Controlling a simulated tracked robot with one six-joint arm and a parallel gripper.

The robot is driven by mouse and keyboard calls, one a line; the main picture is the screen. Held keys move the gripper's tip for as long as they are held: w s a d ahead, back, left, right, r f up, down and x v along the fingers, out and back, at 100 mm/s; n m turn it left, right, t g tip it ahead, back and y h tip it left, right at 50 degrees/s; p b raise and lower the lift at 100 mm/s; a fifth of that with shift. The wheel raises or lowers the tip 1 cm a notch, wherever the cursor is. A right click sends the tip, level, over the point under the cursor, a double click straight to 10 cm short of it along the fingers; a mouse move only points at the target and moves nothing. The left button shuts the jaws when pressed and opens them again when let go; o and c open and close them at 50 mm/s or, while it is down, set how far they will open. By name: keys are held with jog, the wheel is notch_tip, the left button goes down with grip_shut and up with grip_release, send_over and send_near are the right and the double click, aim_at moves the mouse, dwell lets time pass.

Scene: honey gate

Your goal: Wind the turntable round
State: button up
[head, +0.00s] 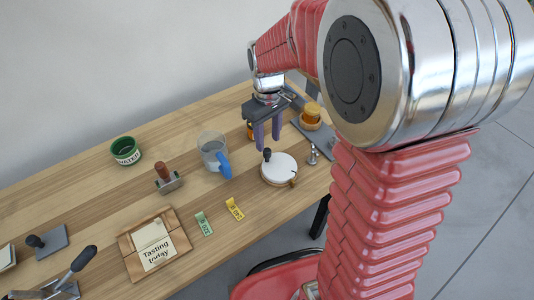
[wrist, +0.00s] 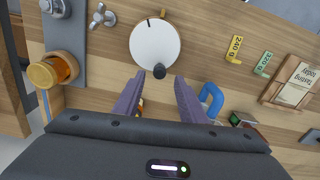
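The turntable (head: 280,170) is a white round disc on the wooden table, with a black upright knob (head: 267,154) near its rim. In the wrist view the disc (wrist: 154,42) lies ahead of my gripper, and the knob (wrist: 159,71) stands at its near edge. A small dark mark (wrist: 149,23) is on the far part of the disc, near a wooden pointer (wrist: 163,13) at the rim. My gripper (head: 267,142) points down, open and empty. Its purple fingers (wrist: 158,78) appear on either side of the knob in the wrist view; I cannot tell whether they touch it.
A clear jug with a blue handle (head: 224,166) stands left of the turntable. A small metal fitting (head: 313,156) is close on its right. Yellow (head: 234,209) and green (head: 203,223) tags lie in front, to the left.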

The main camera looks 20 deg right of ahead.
aim_at(268, 151)
notch_tip(268, 151, down, 8)
jog(key=shift+r, duration=0.15)
dwell(0.4)
jog(key=c, duration=0.9)
jog(key=shift+a, duration=0.2)
grip_shut()
jog(key=shift+d, duration=0.2)
